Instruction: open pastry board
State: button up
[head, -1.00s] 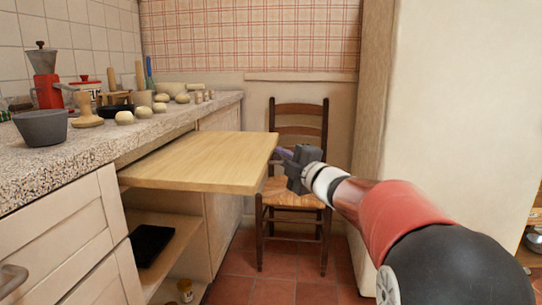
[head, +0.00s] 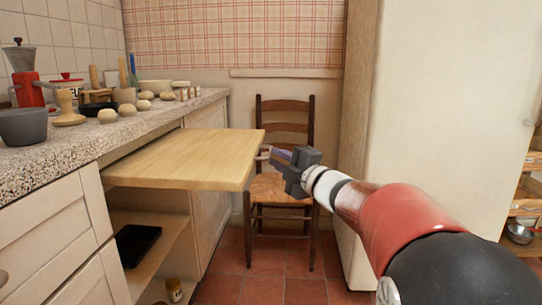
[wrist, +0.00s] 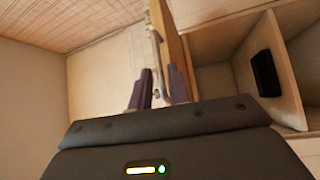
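The pastry board (head: 185,157) is a pale wooden slab drawn well out from under the stone counter, level above an open cabinet space. A thin metal handle (head: 264,152) shows at its front edge. In the wrist view the board (wrist: 171,35) is seen edge-on, with the bar handle (wrist: 155,42) along it. My gripper (head: 279,157) is just right of the board's front edge. In the wrist view its two dark fingers (wrist: 161,88) stand apart with a gap between them, near the handle's lower end. Nothing is clearly clamped between them.
A wooden chair (head: 284,187) stands behind my gripper. Below the board is a shelf with a black tray (head: 137,244). Tiled floor is clear in front.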

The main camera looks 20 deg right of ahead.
jog(key=v, duration=0.3)
jog(key=shift+s+d, duration=0.15)
jog(key=shift+s, duration=0.2)
